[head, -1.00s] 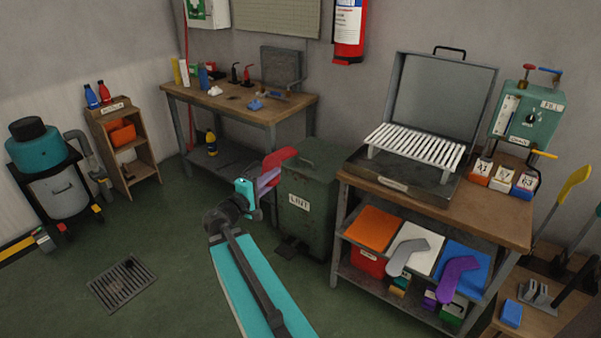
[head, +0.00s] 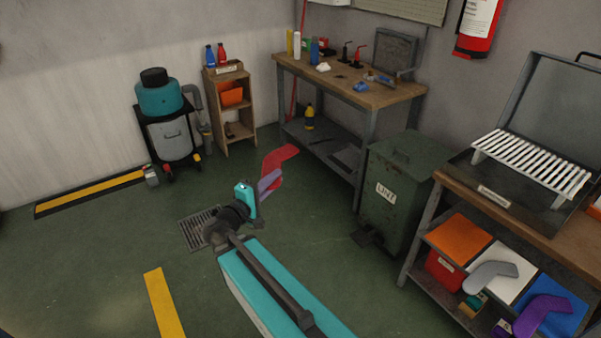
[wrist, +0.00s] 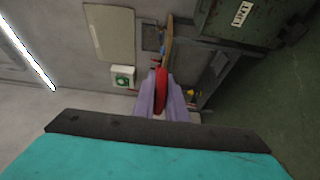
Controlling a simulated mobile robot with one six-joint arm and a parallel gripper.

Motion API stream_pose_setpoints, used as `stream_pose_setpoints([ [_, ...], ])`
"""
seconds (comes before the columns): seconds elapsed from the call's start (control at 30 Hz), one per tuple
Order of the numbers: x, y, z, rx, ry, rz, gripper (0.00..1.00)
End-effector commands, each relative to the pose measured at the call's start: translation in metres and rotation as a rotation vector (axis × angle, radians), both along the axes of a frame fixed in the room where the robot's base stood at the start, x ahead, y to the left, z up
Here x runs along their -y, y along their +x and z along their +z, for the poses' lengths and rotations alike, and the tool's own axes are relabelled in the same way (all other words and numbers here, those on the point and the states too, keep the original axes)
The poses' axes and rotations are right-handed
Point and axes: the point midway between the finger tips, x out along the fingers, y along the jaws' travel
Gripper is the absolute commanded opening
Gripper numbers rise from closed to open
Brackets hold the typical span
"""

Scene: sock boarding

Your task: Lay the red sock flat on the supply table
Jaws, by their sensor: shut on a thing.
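The red sock (head: 281,157) is in my gripper (head: 269,184), held in the air over the floor in front of the workbench. Its foot end points up and to the right. In the wrist view the red sock (wrist: 161,92) stands edge-on between the two lilac fingers of my gripper (wrist: 160,100), which are shut on it. Part of the sock is hidden by the fingers. I cannot tell which of the tables is the supply table; the wooden workbench (head: 391,96) at the back carries bottles and small tools.
A green lint bin (head: 400,190) stands right of my arm. A bench (head: 480,208) with a rack and open lid is at right; grey (head: 490,276) and purple (head: 541,312) socks lie on its shelf. A small shelf (head: 232,140) and a teal-topped canister (head: 160,98) stand left. Open green floor lies between.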

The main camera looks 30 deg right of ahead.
Motion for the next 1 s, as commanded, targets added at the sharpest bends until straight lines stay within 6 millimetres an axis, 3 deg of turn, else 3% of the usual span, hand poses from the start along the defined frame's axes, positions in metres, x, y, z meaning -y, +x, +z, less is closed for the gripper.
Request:
stream_pose_setpoints([
  [0.03,-0.017,0.002,-0.002,0.000,-0.001,0.023,0.00],
  [0.3,-0.095,0.005,-0.009,0.002,-0.005,0.122,0.00],
  [0.5,-0.138,0.002,-0.013,0.004,-0.008,0.176,0.00],
  [0.7,-0.155,0.001,-0.014,0.004,-0.009,0.198,0.00],
  [1.0,-0.156,0.001,-0.014,0.005,-0.009,0.199,0.00],
])
